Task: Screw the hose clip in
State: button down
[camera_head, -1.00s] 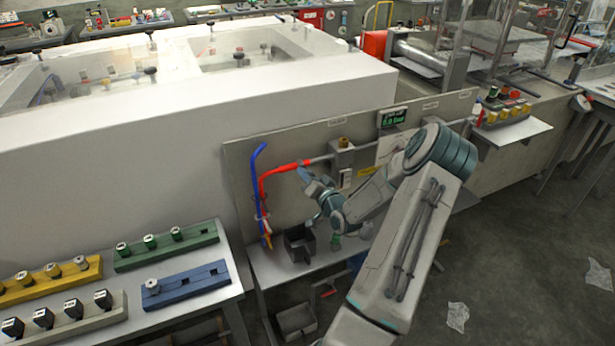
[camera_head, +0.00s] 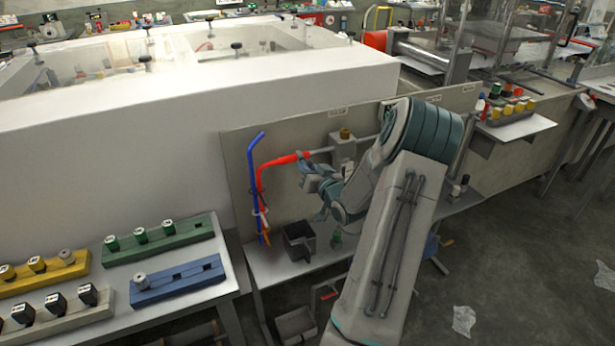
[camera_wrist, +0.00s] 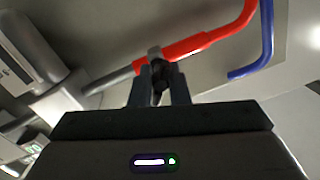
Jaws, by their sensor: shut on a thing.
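The red hose (camera_head: 280,161) runs up the grey panel and bends right onto a grey pipe (camera_head: 322,150). It also shows in the wrist view (camera_wrist: 195,45), where its end meets the pipe. The hose clip (camera_wrist: 154,53) is a small grey metal piece at that end. My gripper (camera_wrist: 158,78) is below the clip in that view, its two fingers shut on the dark screw part of the clip. In the head view my gripper (camera_head: 306,170) is just under the hose end, and the clip is too small to make out. The finger tips partly hide the screw.
A blue hose (camera_head: 252,165) stands left of the red one. A brass-topped valve block (camera_head: 342,148) is on the pipe to the right. An open dark bin (camera_head: 298,242) stands on the shelf below. A table with coloured racks (camera_head: 178,284) is at the left.

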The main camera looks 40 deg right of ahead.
jog(key=shift+f, duration=0.1)
dwell(0.3)
jog(key=c, duration=1.4)
grip_release()
jog(key=s, duration=0.4)
jog(key=s+a+b, duration=0.1)
jog(key=s, duration=0.4)
jog(key=s+a, duration=0.1)
jog(key=s, duration=0.3)
jog(key=shift+s+a+r+b, duration=0.1)
jog(key=shift+s+r+b, duration=0.2)
